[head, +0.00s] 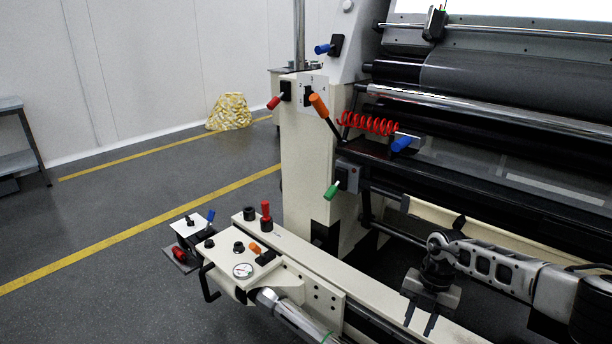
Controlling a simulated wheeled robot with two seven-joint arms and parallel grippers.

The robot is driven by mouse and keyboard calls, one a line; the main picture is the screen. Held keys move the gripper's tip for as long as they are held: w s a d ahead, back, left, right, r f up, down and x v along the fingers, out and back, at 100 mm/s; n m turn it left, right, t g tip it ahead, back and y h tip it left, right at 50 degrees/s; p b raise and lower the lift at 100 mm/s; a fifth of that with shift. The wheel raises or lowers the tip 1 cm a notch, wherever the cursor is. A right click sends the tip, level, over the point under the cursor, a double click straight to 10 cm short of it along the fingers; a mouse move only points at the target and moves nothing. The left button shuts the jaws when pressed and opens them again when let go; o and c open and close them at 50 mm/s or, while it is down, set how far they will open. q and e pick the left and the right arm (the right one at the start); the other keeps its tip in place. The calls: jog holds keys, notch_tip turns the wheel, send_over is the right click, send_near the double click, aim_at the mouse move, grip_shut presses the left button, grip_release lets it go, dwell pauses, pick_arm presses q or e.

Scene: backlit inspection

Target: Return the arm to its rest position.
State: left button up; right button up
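My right arm (515,272) comes in from the right edge, in front of the machine's lower front. Its gripper (419,322) points down, its two dark fingers spread apart. The beige beam (375,318) shows between the fingers, and nothing is held there. I cannot tell whether the fingertips touch the beam or hang just above or in front of it. My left gripper is not in view.
A large machine with dark rollers (520,95) fills the right side. Coloured levers stick out of its beige post (303,170), among them an orange-handled lever (319,105). A control block with a gauge (243,270) stands at lower middle. Grey floor (110,215) at left is open.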

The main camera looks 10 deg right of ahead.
jog(key=s+a+r+t+y+p, duration=0.1)
jog(key=s+a+y, duration=0.15)
jog(key=a, duration=0.65)
jog(key=s+a+y+p, duration=0.15)
jog(key=a+y, duration=0.25)
jog(key=a, duration=0.5)
jog(key=s+a+r+t+y, duration=0.1)
jog(key=s+a+y, duration=0.25)
jog(key=a, duration=0.55)
jog(key=s+a+r+m+t+y+p, duration=0.2)
jog(key=a+r+m+t+y, duration=0.2)
jog(key=a+r+m+t, duration=0.3)
jog(key=s+d+r+m+t+h+p, duration=0.1)
jog(key=d+r+m+t+h+p, duration=0.25)
jog(key=d+m+t+h, duration=0.65)
pick_arm(q)
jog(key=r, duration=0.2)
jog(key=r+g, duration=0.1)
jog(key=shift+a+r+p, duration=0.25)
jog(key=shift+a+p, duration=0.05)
jog(key=shift+p, duration=0.05)
pick_arm(e)
jog(key=s+d+f+m+g+h, duration=0.2)
jog(key=s+d+m+g, duration=0.4)
jog(key=s+m, duration=0.2)
jog(key=shift+s+d+f+m+g, duration=0.2)
jog(key=shift+s+d+m+g, duration=0.15)
jog(key=shift+s, duration=0.65)
jog(key=shift+a, duration=0.1)
